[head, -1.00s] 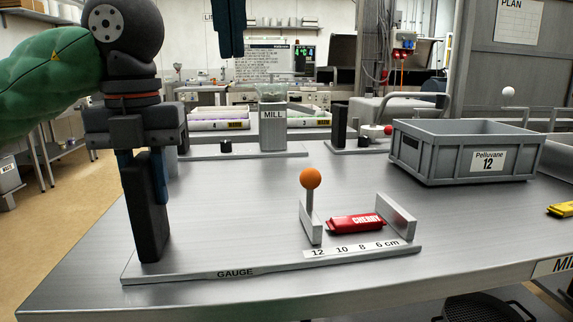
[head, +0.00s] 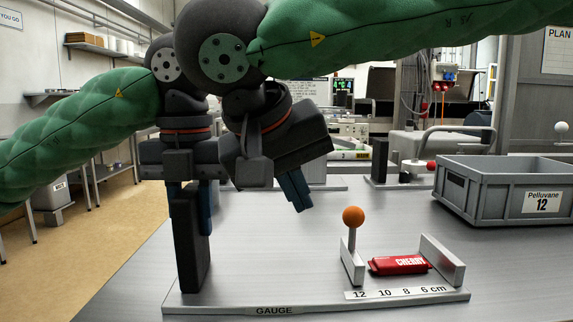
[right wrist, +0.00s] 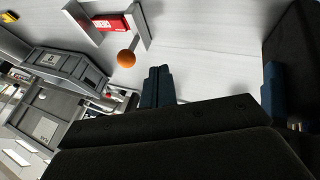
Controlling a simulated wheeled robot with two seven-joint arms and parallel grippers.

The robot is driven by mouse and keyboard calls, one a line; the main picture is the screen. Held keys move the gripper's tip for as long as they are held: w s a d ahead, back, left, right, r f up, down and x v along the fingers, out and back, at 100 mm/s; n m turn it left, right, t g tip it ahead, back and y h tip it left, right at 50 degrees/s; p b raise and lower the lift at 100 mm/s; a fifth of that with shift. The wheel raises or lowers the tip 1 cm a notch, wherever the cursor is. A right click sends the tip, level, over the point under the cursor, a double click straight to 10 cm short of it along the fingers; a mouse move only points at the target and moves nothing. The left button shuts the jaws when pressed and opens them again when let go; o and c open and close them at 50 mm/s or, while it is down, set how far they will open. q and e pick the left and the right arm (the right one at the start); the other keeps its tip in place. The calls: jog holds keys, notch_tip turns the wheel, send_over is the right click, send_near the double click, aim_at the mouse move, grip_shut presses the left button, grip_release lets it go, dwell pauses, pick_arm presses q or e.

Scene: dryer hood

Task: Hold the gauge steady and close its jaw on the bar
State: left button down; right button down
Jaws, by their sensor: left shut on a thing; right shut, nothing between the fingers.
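The gauge (head: 330,303) lies along the front of the metal table. Its dark upright post (head: 190,250) stands at the left end, and my left gripper (head: 190,205) is shut on it from above. The sliding jaw (head: 352,266) carries an orange ball knob (head: 353,216). The red CHERRY bar (head: 398,265) lies between this jaw and the fixed end plate (head: 442,258); a small gap shows at the sliding jaw. My right gripper (head: 298,190) is shut and empty in the air, left of and above the knob. The right wrist view shows its fingertips (right wrist: 158,72) beside the knob (right wrist: 126,58), apart from it.
A grey Pelluvane crate (head: 510,190) stands at the back right. A stand with a red ball (head: 430,166) is behind the gauge. My right arm crosses the top of the head view and partly hides the mill. The table between the post and the sliding jaw is clear.

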pick_arm(q)
jog(key=shift+f, duration=0.2)
pick_arm(e)
jog(key=d, duration=0.1)
jog(key=w+d+f, duration=0.1)
jog(key=d, duration=0.1)
jog(key=d+f, duration=0.1)
jog(key=shift+w+d+f, duration=0.1)
jog(key=shift+w+d, duration=0.15)
jog(key=shift+w, duration=0.05)
jog(key=shift+d, duration=1.6)
jog(key=shift+a, duration=0.6)
send_near(349, 212)
jog(key=a, duration=0.1)
jog(key=s+a+r, duration=0.1)
jog(key=a+r, duration=0.1)
jog(key=shift+s+a+r, duration=0.1)
jog(key=shift+s+r, duration=0.1)
jog(key=shift+s, duration=0.2)
